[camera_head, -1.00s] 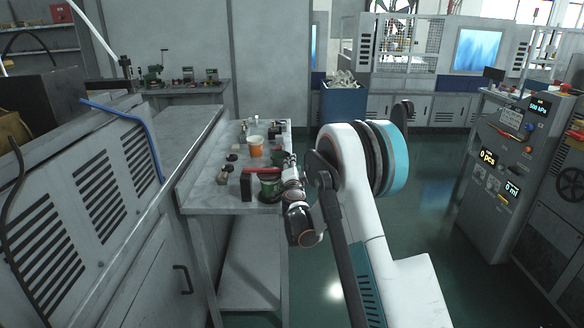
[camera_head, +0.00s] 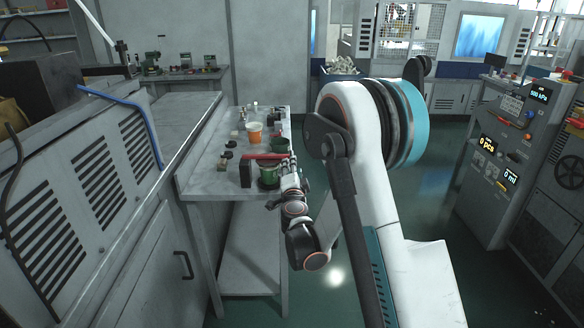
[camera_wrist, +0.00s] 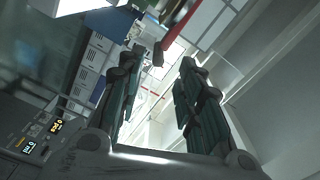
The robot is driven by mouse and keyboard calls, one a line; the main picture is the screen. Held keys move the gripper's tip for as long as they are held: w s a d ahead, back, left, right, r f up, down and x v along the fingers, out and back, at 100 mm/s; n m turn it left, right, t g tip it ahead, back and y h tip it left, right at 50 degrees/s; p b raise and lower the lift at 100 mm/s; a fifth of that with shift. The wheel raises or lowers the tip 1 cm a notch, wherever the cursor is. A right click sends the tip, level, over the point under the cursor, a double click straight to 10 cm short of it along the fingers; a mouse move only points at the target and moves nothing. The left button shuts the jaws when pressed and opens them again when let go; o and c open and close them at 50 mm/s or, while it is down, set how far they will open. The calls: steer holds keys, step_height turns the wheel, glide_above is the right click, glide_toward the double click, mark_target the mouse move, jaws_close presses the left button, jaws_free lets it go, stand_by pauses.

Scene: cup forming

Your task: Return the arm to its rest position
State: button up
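My arm reaches forward and is bent at the front right of the grey table (camera_head: 205,182). My gripper (camera_wrist: 160,68) is open in the wrist view, with its two fingers well apart and nothing between them. In the head view the gripper end is small and partly hidden by my wrist links, beside the table's right edge.
A red bar (camera_head: 264,157), a black block (camera_head: 246,175) and an orange cup (camera_head: 254,133) are on the table. A grey cabinet (camera_head: 90,170) stands at left. A control console (camera_head: 500,165) stands at right, with open floor (camera_head: 425,200) before it.

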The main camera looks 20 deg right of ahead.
stand_by(0.3)
steer(key=s+a+r+n+y, duration=0.45)
steer(key=a+r+n, duration=0.2)
steer(key=r, duration=0.55)
steer(key=s+a+r+n+g+y, duration=0.1)
steer(key=s+a+r+n+y, duration=0.15)
steer(key=s+a, duration=0.2)
steer(key=s+a+r+n+g+y, duration=0.1)
steer(key=s+a+n+y, duration=0.15)
steer(key=s+n, duration=0.2)
steer(key=s+d+f+n+g+h, duration=0.1)
steer(key=s+f+g, duration=0.1)
steer(key=s, duration=0.8)
steer(key=s+d+f+n+g+h, duration=0.1)
steer(key=s+d+f+g, duration=0.1)
steer(key=s, duration=0.8)
steer(key=s+d+f+n+g+h, duration=0.1)
steer(key=s+f+g, duration=0.3)
steer(key=s, duration=0.6)
step_height(320, 180, down, 2)
steer(key=shift+d+f+n+h, duration=0.1)
steer(key=shift+d+n+h, duration=0.15)
steer(key=shift+n+h, duration=0.25)
